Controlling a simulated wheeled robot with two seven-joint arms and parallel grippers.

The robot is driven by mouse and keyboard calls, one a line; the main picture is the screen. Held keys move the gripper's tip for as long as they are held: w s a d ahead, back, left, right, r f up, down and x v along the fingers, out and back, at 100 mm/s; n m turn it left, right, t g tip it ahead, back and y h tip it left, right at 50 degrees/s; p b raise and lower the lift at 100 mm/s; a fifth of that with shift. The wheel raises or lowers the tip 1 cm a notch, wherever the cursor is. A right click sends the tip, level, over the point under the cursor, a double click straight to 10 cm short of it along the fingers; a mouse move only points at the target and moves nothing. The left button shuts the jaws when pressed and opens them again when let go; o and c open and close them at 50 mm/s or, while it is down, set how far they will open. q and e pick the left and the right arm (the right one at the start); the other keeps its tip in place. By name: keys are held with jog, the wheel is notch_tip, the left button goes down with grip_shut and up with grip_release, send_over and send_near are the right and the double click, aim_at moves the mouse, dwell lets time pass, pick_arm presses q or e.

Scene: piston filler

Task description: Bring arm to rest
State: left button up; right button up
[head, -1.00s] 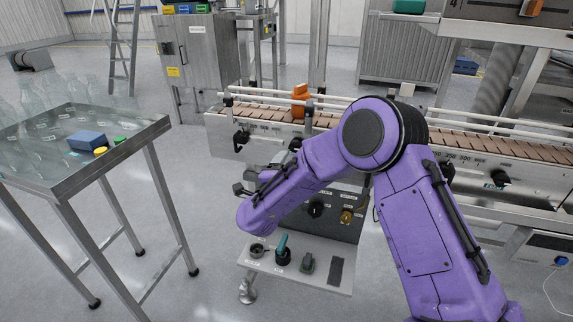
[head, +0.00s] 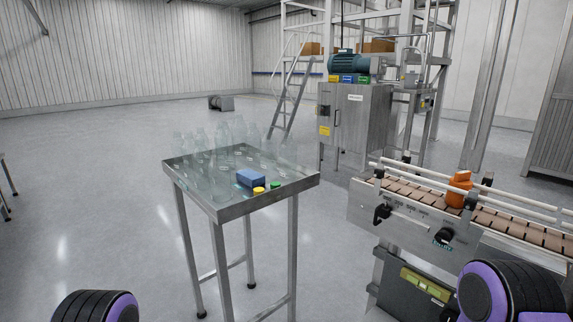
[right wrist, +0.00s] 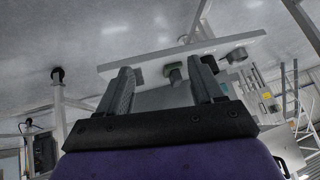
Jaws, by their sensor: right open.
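My right gripper (right wrist: 160,88) shows in the right wrist view with its two dark fingers apart and nothing between them. In the head view only purple and black joints of my arms show at the bottom left and bottom right. Neither gripper is visible there.
A steel table (head: 243,207) holds clear bottles (head: 215,150), a blue block (head: 251,178), a yellow cap (head: 258,190) and a green cap (head: 275,184). A conveyor (head: 415,203) with an orange part (head: 459,188) stands at the right. Open floor lies left of the table.

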jog(key=s+d+f+n+g, duration=0.1)
jog(key=s+f+g, duration=0.1)
jog(key=s, duration=0.5)
jog(key=s+d+f+n+g, duration=0.1)
jog(key=s+f+g, duration=0.1)
jog(key=s, duration=0.5)
notch_tip(320, 180, up, 12)
jog(key=p, duration=1.2)
jog(key=shift+a, duration=0.25)
